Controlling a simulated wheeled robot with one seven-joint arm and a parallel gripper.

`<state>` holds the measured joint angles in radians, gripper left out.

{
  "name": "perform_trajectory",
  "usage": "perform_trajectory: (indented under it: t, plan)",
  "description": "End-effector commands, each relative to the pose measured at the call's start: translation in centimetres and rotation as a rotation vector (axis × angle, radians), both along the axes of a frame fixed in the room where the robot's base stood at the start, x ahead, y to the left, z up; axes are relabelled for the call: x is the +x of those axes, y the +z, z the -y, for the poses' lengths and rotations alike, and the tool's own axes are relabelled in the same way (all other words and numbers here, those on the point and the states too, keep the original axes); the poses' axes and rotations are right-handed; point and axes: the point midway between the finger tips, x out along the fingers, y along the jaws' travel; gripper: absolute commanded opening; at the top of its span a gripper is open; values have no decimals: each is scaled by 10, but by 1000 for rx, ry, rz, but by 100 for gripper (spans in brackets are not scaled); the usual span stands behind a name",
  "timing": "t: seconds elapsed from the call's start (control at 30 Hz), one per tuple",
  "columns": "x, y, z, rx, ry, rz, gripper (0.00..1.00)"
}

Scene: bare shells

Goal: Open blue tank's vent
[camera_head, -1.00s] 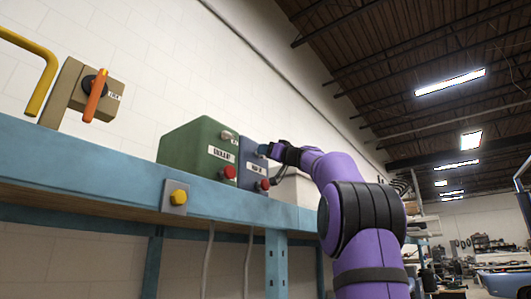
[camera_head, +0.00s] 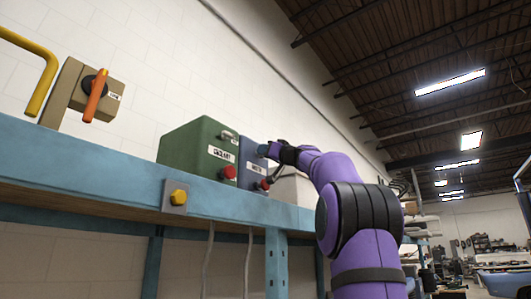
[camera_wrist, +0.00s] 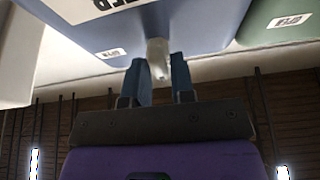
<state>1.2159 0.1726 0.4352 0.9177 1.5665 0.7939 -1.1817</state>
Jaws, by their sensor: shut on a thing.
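The blue tank (camera_head: 252,158) stands on the light-blue bench between a green tank and a white one. It has a label and a red knob (camera_head: 264,185) on its front. My gripper (camera_head: 264,150) is at its upper front. In the wrist view, my gripper (camera_wrist: 161,75) has its two blue fingers on either side of a pale vent handle (camera_wrist: 158,58) on the blue tank (camera_wrist: 160,25). The fingers are shut on this handle. In the head view my gripper hides the handle.
The green tank (camera_head: 190,150) with its own grey handle and red knob stands close on the left. A white box (camera_head: 292,188) stands on the right. An orange switch lever (camera_head: 96,95) and a yellow button (camera_head: 179,197) are farther left.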

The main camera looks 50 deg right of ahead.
Motion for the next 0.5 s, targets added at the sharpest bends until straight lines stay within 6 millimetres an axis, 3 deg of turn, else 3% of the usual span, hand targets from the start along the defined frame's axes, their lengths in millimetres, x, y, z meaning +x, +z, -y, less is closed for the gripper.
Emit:
perform_trajectory:
  t: [0.5]
  plan:
    - [0,0,-2,420,0,-34,0]
